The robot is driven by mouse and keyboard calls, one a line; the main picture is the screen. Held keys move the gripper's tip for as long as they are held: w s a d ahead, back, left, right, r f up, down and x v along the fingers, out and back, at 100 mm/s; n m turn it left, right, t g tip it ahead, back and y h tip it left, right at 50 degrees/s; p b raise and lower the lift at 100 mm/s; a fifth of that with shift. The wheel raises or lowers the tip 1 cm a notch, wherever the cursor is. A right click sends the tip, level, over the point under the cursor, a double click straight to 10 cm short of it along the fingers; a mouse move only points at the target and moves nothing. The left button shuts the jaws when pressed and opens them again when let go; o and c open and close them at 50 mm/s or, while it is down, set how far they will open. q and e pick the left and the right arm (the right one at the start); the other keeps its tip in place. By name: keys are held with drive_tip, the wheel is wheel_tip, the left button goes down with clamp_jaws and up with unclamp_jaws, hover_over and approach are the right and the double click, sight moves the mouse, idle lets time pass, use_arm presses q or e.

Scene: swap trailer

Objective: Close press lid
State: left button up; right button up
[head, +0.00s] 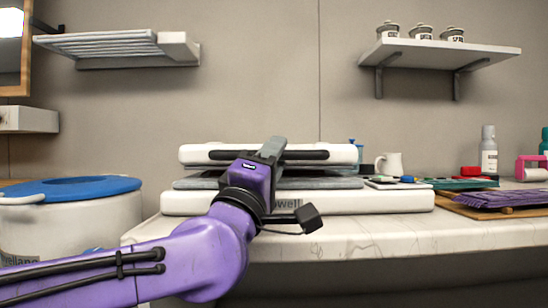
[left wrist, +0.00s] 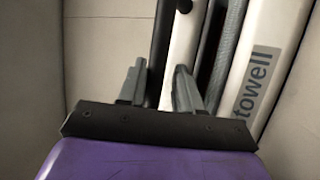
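The press has a white lid (head: 325,154) with a dark handle bar (head: 310,156) along its front. A white base (head: 390,201) with partly hidden lettering lies below, with a dark plate and a grey pad (head: 325,183) between. The lid looks roughly level, low above the base. My left gripper (head: 271,149) is in front of the lid at the handle, hiding part of it. In the left wrist view, the fingers of my left gripper (left wrist: 158,82) are apart, with the dark handle bar (left wrist: 163,45) running between them. I cannot tell whether they touch it. My right gripper is not in view.
Shelves hang above at left (head: 120,48) and right (head: 440,52).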

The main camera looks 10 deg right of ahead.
use_arm(q)
drive_tip(key=shift+w+r+p, duration=0.1)
drive_tip(key=shift+r+p, duration=0.2)
drive_tip(key=shift+r, duration=0.1)
drive_tip(key=r+p, duration=0.1)
drive_tip(key=r, duration=0.1)
drive_tip(key=s+r+p, duration=0.1)
drive_tip(key=r, duration=0.1)
drive_tip(key=shift+a, duration=0.1)
drive_tip(key=s+a+r+p, duration=0.2)
drive_tip(key=s+r+p, duration=0.2)
drive_tip(key=s+r, duration=0.4)
drive_tip(key=s, duration=0.5)
drive_tip(key=shift+p, duration=0.4)
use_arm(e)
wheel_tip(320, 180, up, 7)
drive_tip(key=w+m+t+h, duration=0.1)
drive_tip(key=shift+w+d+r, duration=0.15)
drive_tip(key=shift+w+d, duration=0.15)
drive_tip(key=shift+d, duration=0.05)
